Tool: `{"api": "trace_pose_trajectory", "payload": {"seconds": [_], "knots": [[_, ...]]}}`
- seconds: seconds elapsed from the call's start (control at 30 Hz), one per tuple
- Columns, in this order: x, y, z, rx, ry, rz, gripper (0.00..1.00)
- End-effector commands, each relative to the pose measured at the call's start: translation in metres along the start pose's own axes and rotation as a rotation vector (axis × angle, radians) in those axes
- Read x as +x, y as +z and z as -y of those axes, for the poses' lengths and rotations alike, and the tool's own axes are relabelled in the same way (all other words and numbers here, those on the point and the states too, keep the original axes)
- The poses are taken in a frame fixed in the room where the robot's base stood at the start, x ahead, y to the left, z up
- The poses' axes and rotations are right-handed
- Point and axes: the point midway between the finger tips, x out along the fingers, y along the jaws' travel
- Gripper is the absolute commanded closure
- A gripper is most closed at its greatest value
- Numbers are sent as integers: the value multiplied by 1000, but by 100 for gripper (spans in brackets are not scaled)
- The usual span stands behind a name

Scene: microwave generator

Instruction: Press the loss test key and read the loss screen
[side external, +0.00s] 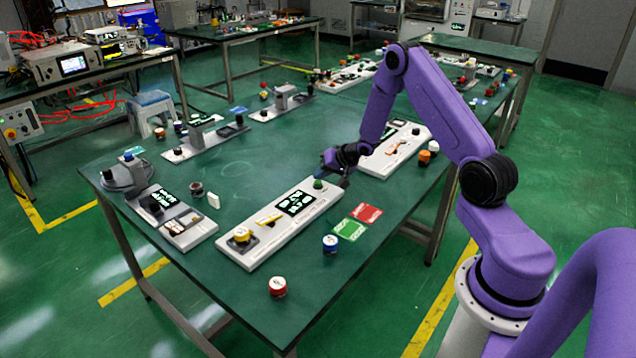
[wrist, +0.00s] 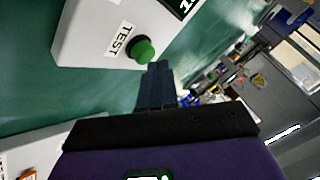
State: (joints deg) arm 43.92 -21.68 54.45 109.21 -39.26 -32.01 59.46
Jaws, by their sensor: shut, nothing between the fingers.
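The green test key (wrist: 145,50) is a round button on a light grey panel, beside a printed "TEST" label (wrist: 119,38). In the side view the green key (side external: 318,184) sits at the far right end of the long white panel (side external: 262,246). A black screen (side external: 296,203) with white characters is on that panel; its text is too small to read. Only a corner of a screen (wrist: 185,6) shows in the wrist view. My gripper (wrist: 158,66) is shut and empty, its tips close to the key. I cannot tell whether they touch it.
Another white panel (side external: 397,150) lies behind my gripper.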

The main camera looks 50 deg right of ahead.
Motion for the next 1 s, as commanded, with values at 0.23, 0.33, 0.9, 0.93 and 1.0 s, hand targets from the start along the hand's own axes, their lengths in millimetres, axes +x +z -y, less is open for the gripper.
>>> {"api": "trace_pose_trajectory", "payload": {"seconds": [0.23,0.33,0.9,0.93,1.0], "knots": [[-5,-4,4,-1,-1,-1,100],[-5,-4,4,0,-1,-1,100],[-30,-22,22,-3,-3,-3,100],[-31,-24,24,-2,-2,-3,100],[-35,-26,26,-2,-3,-3,100]]}}
